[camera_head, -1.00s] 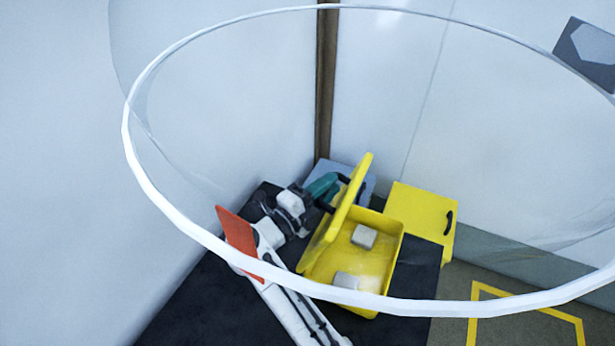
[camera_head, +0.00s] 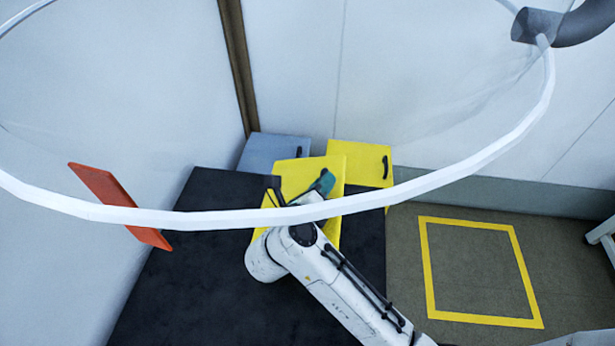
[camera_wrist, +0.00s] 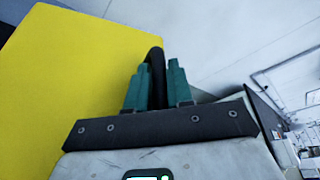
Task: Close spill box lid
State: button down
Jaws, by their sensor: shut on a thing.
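The yellow spill box lid (camera_head: 297,177) shows in the head view on the dark bench, partly hidden by my arm and the white rim. The inside of the box is not visible, and I cannot tell whether the lid meets the box edge. My gripper (camera_head: 323,183), with teal fingers, is at the lid's right part. In the wrist view the yellow lid (camera_wrist: 70,80) fills the left side. My gripper (camera_wrist: 158,88) is shut there on a black curved handle (camera_wrist: 156,62) beside the lid.
A grey-blue box (camera_head: 268,150) and another yellow box (camera_head: 362,160) with a dark handle stand behind. An orange plate (camera_head: 120,205) shows at the left. The dark bench (camera_head: 195,260) is clear at the left. A yellow outline (camera_head: 480,321) marks the floor at the right.

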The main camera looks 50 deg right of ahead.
jog(key=f, duration=0.1)
jog(key=s+f+m+b, duration=0.1)
jog(key=d+f+m+y, duration=0.1)
jog(key=shift+s+f+t, duration=0.25)
jog(key=shift+s+t, duration=0.05)
jog(key=shift+s+d+f+m+b, duration=0.15)
jog(key=shift+f+m+b, duration=0.2)
jog(key=shift+f, duration=0.4)
jog(key=c, duration=1.4)
grip_release()
jog(key=shift+r, duration=0.1)
jog(key=shift+s+a+r, duration=0.1)
jog(key=shift+a+r, duration=0.05)
jog(key=shift+a, duration=0.2)
jog(key=b+v, duration=0.1)
jog(key=v, duration=0.9)
jog(key=shift+s, duration=0.2)
